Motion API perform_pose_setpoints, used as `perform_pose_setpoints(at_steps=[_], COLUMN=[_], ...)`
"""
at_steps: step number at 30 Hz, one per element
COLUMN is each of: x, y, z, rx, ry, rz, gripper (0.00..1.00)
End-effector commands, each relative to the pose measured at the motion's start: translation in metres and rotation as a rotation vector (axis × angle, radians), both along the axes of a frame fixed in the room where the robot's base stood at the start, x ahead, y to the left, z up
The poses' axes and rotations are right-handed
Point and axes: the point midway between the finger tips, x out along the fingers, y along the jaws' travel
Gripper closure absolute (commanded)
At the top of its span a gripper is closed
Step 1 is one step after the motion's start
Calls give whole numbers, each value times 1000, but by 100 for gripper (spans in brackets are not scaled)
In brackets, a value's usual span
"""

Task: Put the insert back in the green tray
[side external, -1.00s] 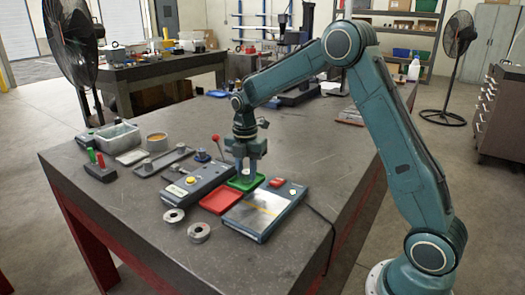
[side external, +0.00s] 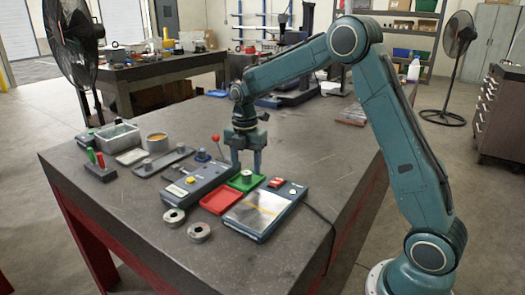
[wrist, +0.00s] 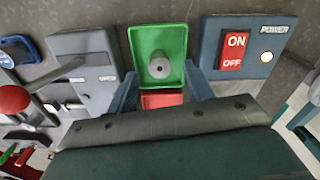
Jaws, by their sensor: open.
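The insert (wrist: 160,66) is a small grey round piece with a hole in its top. It sits upright inside the green tray (wrist: 135,42), towards its middle, and also shows in the side external view (side external: 246,174). The green tray (side external: 262,179) lies on the bench behind the red tray. My gripper (side external: 246,168) is above the green tray with its fingers spread apart. The insert is apart from both fingers.
A red tray (side external: 218,202) lies just in front. A grey control box (side external: 196,185) with a red-knobbed lever (side external: 215,138) nearby stands on the left, and a power box (side external: 262,212) on the right. Two metal rings (side external: 199,232) lie at the front.

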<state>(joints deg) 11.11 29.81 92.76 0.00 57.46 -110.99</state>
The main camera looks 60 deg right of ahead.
Motion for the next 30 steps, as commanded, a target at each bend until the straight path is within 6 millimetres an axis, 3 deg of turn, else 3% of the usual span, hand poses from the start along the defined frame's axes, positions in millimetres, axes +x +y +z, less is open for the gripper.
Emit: perform_pose_setpoints(at_steps=[18,30], x=[1,0], y=[0,0], z=[98,115], rx=[0,0], ry=[-3,-1], rz=[2,2], gripper=[48,48])
